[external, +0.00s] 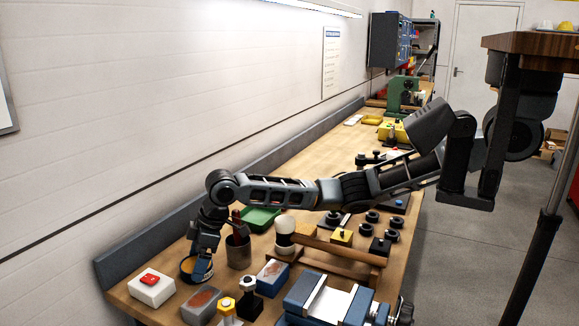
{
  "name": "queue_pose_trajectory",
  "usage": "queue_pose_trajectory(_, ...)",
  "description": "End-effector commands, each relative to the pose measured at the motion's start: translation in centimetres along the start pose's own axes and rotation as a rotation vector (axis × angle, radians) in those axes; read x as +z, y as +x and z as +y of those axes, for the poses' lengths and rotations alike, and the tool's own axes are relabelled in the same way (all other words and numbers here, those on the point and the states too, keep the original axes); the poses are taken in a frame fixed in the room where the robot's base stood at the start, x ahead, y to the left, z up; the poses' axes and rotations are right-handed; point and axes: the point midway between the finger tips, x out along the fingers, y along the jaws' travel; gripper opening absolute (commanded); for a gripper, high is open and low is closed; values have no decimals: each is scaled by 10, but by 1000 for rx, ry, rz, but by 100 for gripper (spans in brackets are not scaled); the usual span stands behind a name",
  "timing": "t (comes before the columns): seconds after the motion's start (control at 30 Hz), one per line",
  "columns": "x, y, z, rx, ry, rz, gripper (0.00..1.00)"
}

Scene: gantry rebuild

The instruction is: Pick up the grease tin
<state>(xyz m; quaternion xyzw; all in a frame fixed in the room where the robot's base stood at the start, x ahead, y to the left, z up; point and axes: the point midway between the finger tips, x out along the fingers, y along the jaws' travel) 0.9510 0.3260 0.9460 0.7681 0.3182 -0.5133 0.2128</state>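A low round tin (186,268) with an orange-yellow rim stands on the near left part of the wooden workbench; I take it for the grease tin. My gripper (199,272) points down at this tin and overlaps it in the external view, with its fingers in front of part of the tin. Whether the fingers touch the tin, and how far apart they are, I cannot tell. The tin appears upright and at bench level.
A dark cup (239,255) with tools stands close right of my gripper. A white box with a red top (151,288) is at left. The far bench (335,150) has free room.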

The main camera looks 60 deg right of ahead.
Motion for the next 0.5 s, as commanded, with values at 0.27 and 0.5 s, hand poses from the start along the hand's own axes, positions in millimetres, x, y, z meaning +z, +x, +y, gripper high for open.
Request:
queue_pose_trajectory(0.27,0,0,0,0,0,0,55)
queue_pose_trajectory(0.5,-1,-1,0,0,0,2,44)
